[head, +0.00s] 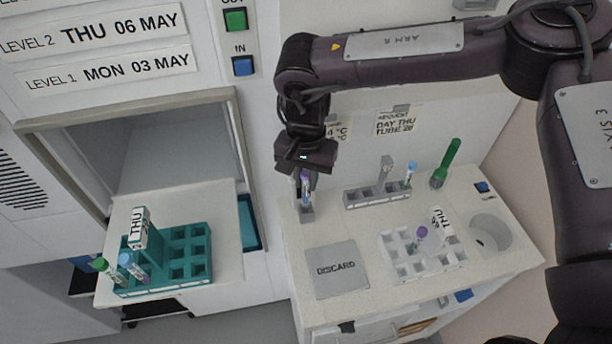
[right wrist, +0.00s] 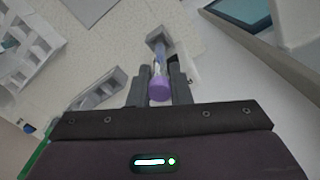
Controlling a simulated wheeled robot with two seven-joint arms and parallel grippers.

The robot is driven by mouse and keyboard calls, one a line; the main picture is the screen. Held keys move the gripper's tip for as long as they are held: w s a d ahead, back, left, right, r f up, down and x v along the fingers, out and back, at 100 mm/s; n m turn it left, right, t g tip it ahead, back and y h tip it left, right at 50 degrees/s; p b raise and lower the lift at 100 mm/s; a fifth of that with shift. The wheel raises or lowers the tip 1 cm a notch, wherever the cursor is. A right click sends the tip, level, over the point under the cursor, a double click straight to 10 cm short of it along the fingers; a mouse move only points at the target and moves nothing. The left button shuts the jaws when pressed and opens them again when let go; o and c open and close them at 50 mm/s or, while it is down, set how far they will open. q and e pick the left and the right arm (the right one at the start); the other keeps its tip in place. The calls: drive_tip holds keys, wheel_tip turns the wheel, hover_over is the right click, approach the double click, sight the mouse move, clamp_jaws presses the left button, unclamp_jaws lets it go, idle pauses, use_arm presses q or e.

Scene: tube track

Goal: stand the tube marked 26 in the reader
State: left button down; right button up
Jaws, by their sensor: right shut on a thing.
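My right gripper (head: 305,172) is shut on a purple-capped tube (head: 306,186), upright over a small grey single-socket block (head: 307,215), which looks like the reader. In the right wrist view the purple cap (right wrist: 159,89) sits between the fingers (right wrist: 159,88), and the tube points toward the grey block (right wrist: 158,36). I cannot tell whether the tube's foot is inside the socket or just above it. The number on the tube is not readable. A request card (head: 399,121) on the wall reads DAY THU and a tube number, blurred. My left gripper is out of view.
A white rack (head: 408,270) with a THU card holds another purple-capped tube (head: 421,232). A grey rack (head: 370,200) holds a blue-capped tube. A DISCARD pad (head: 336,285) lies in front. A teal rack (head: 180,262) sits on the pulled-out shelf (head: 222,215).

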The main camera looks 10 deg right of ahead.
sight(307, 188)
drive_tip(key=shift+f, duration=0.3)
idle(0.5)
drive_tip(key=shift+f, duration=0.25)
drive_tip(key=shift+f+b, duration=0.3)
drive_tip(key=shift+f, duration=0.1)
drive_tip(key=shift+f, duration=0.2)
drive_tip(key=shift+f+b, duration=0.35)
idle(0.4)
drive_tip(key=o, duration=0.8)
